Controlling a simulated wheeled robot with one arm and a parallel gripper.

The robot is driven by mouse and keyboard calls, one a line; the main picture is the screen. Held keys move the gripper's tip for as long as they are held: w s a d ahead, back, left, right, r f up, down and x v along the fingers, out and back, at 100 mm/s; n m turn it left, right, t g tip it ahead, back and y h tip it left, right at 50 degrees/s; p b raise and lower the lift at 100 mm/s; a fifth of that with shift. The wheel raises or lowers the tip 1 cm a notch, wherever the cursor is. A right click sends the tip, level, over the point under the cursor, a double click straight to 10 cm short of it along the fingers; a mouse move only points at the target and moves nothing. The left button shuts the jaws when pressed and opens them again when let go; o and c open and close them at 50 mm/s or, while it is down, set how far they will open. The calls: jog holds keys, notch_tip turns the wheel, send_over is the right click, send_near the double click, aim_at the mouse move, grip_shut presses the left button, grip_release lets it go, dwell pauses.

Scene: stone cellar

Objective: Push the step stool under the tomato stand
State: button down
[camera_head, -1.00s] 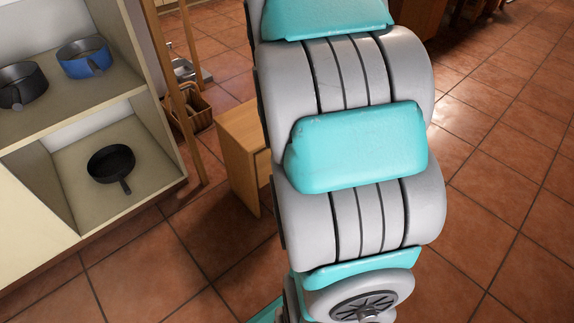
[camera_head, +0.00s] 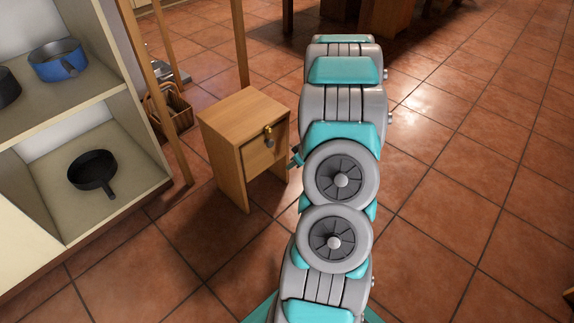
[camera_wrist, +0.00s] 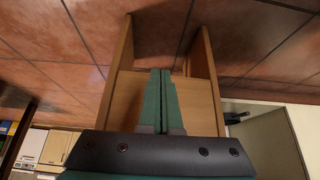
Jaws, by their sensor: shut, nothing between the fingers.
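The step stool (camera_head: 230,122) is a small light-wood box-shaped piece with a flat top, side panels and a front panel. It stands upright on the tiles, in front of a tall frame with thin wooden legs (camera_head: 239,42), which may be the tomato stand. The frame's top is out of view and no tomatoes show. My gripper (camera_head: 297,156) is mostly hidden by my arm, at the right of the stool's front. In the wrist view my gripper (camera_wrist: 161,72) is shut and empty, its green fingers pointing at the stool's panel (camera_wrist: 195,100) between its sides. Contact cannot be told.
A cream shelf unit (camera_head: 132,88) with a blue pot (camera_head: 58,62) and a black pan (camera_head: 92,170) stands at the left. A wicker basket (camera_head: 172,110) sits behind the frame's left leg. Tiled floor at right is clear.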

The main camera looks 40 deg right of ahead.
jog(key=w+f+b, duration=0.2)
jog(key=w+f, duration=0.5)
jog(key=w, duration=0.1)
jog(key=shift+w+a, duration=0.15)
jog(key=shift+a, duration=0.2)
